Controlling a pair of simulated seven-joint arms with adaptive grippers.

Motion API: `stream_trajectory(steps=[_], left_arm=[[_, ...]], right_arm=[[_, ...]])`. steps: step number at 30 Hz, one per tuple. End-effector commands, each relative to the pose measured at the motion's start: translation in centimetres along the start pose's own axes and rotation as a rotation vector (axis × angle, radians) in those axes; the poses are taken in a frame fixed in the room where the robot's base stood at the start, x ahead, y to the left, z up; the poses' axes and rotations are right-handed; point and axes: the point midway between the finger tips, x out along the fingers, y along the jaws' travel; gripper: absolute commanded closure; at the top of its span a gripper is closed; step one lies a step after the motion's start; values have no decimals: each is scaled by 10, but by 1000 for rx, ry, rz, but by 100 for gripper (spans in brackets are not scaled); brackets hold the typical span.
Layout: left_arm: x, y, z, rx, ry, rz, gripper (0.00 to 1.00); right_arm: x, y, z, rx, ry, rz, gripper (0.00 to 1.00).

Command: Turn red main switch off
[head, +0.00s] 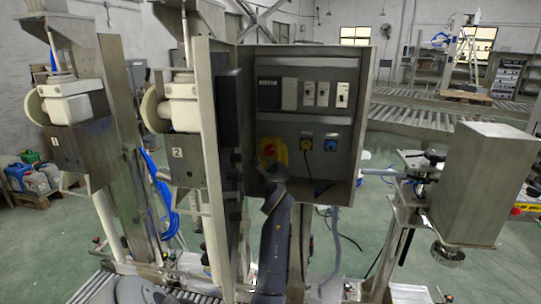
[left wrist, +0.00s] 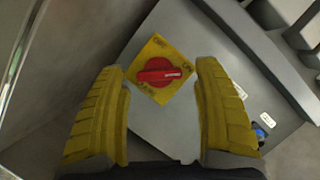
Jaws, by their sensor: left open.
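The red main switch (left wrist: 158,74) is a round red knob on a yellow square plate (left wrist: 155,48). In the left wrist view it sits between and beyond the tips of my left gripper (left wrist: 163,85), whose yellow ridged fingers are spread wide with nothing between them. In the head view the red switch (head: 268,150) shows only in part, at the lower left of the open electrical cabinet (head: 366,110). My left gripper (head: 275,172) is right in front of it there and hides some of the plate. I cannot tell whether the fingers touch the plate. My right gripper is not in view.
A yellow socket (head: 306,142) and a blue socket (head: 330,145) sit right of the switch, with white breakers (head: 323,94) above. The cabinet's open door (head: 229,130) stands close on the left. A steel box (head: 480,185) stands at right.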

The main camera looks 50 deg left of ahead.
Motion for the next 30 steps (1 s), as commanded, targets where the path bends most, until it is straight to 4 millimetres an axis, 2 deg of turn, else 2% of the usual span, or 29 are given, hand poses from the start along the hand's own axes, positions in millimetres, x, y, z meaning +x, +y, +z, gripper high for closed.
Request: stream_trajectory(steps=[5, 18, 30], left_arm=[[0, 0, 0, 0, 0, 0, 33], [0, 0, 0, 1, 0, 0, 84], [0, -2, 0, -85, 0, 35, 86]], right_arm=[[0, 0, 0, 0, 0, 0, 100], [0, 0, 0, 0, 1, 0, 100], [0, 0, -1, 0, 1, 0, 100]])
